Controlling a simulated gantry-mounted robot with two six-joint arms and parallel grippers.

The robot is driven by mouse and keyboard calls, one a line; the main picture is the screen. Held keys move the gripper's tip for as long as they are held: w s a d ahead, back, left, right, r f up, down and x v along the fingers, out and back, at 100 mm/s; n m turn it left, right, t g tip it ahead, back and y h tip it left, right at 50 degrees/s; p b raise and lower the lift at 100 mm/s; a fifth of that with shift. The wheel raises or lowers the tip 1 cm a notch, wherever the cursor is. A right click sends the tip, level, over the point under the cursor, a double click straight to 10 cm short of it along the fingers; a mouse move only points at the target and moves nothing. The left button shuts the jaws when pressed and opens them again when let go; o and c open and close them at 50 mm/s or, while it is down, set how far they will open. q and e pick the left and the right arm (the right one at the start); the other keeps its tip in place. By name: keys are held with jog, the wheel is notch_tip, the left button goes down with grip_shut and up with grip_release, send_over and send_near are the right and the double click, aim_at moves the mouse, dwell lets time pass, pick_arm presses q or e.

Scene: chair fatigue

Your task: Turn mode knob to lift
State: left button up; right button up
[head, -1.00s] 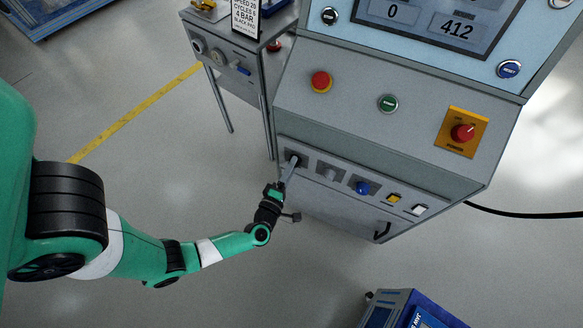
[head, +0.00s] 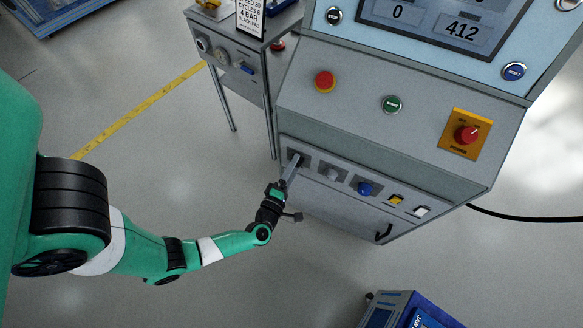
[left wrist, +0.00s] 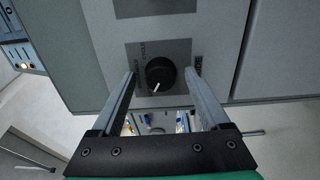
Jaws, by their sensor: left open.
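The mode knob (left wrist: 161,75) is a round black knob with a white pointer line, on a dark square plate in the left wrist view. Its pointer slants down and to the left. The plate's lettering is only partly readable. My left gripper (left wrist: 161,79) is open, with one finger on each side of the knob; I cannot tell whether they touch it. In the head view my left gripper (head: 293,167) is at the leftmost control on the lower panel and largely hides it. My right gripper is not in view.
To the right on the lower panel are a grey knob (head: 332,173), a blue knob (head: 365,188), a yellow button (head: 395,199) and a white button (head: 421,211). Above are a red stop button (head: 325,81), a green button (head: 391,104) and a red power switch (head: 466,133).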

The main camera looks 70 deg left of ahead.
pick_arm(q)
jog(key=p+v, duration=0.3)
jog(key=v, duration=0.8)
jog(key=shift+s+d, duration=0.2)
jog(key=shift+r, duration=0.15)
